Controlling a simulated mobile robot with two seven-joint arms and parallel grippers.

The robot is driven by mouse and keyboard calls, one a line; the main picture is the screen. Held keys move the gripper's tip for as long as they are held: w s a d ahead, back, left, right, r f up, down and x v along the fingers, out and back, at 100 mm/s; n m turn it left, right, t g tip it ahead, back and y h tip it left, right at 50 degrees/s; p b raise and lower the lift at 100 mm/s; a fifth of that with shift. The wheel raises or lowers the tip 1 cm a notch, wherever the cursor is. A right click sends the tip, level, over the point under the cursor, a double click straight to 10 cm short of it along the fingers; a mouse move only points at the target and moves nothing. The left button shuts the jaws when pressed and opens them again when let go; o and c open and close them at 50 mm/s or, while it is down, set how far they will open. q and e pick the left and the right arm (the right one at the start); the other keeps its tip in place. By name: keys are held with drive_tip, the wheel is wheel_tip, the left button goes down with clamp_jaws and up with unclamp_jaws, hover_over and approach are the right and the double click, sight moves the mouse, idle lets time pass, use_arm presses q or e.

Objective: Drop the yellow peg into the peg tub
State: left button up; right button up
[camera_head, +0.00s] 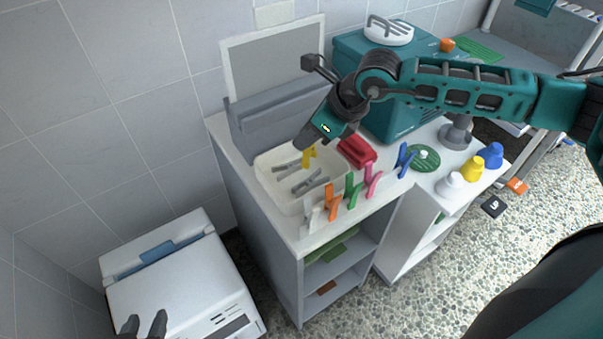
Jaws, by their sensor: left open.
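The yellow peg (309,157) is upright at the fingertips of my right gripper (311,139), over the back part of the peg tub. The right gripper looks shut on it; its fingers partly hide the peg's top. The peg tub (263,176) is a cream open tray on the counter, with several grey pegs (308,184) lying in it. My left gripper (145,326) is open and empty at the bottom left edge, in front of the white machine and far from the tub.
White, orange (333,202), green, pink and blue (404,160) pegs stand in a row along the counter front. A red object (357,152) lies right of the tub. A teal box (390,115) stands behind. Blue, yellow and white knobbed pieces (472,168) stand at right.

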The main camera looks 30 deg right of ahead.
drive_tip(key=o, duration=0.4)
use_arm(q)
drive_tip(key=shift+f, duration=0.15)
use_arm(e)
drive_tip(key=shift+o, duration=0.5)
use_arm(q)
drive_tip(key=shift+s+f, duration=0.1)
drive_tip(key=shift+a, duration=0.2)
use_arm(e)
drive_tip(key=v, duration=1.3)
use_arm(q)
drive_tip(key=shift+s, duration=0.1)
use_arm(e)
drive_tip(key=shift+f, duration=0.15)
